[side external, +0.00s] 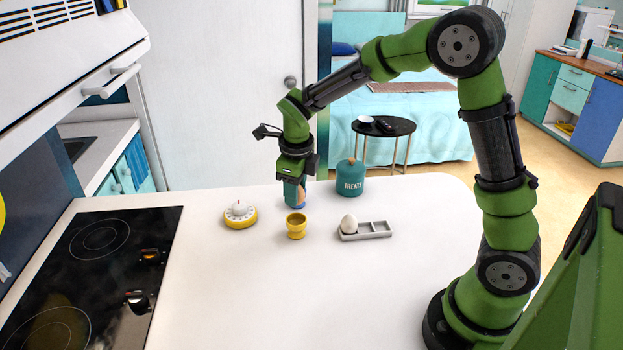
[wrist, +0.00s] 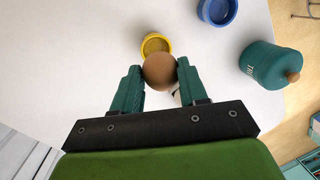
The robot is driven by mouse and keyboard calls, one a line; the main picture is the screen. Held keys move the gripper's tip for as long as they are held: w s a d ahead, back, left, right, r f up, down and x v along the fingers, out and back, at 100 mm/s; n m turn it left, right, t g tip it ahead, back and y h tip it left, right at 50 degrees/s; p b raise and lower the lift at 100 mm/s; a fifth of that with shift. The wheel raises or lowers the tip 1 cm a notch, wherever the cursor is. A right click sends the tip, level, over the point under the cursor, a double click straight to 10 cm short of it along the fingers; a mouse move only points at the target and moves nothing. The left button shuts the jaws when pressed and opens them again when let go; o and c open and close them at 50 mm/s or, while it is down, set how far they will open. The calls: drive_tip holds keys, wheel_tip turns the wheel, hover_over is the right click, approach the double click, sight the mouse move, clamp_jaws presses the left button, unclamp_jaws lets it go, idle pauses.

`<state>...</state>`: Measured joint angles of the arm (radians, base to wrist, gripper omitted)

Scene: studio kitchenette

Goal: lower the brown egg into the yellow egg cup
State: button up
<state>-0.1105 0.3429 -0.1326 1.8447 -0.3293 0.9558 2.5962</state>
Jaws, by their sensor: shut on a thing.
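The brown egg (wrist: 160,72) is held between the two teal fingers of my gripper (side external: 296,198), which is shut on it. In the side view, the fingers partly cover the egg. The yellow egg cup (side external: 296,228) stands upright and looks empty on the white counter, lower in the picture than my fingertips. In the wrist view, the yellow egg cup (wrist: 156,43) is just beyond the egg, which covers part of its near rim. The egg is above the counter and not in the cup.
A blue cup (wrist: 217,10) stands behind my gripper. A yellow-and-white timer (side external: 240,215) is left of the egg cup. A grey tray (side external: 378,229) holding a white egg (side external: 348,223) is to the right. A teal treats jar (side external: 350,179) stands behind. The front counter is clear beside the black hob (side external: 95,270).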

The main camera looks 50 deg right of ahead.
sight(296, 227)
drive_tip(key=shift+f, duration=0.1)
drive_tip(key=shift+f, duration=0.95)
drive_tip(key=shift+f, duration=1.85)
idle(0.8)
drive_tip(key=o, duration=1.1)
drive_tip(key=shift+r, duration=0.1)
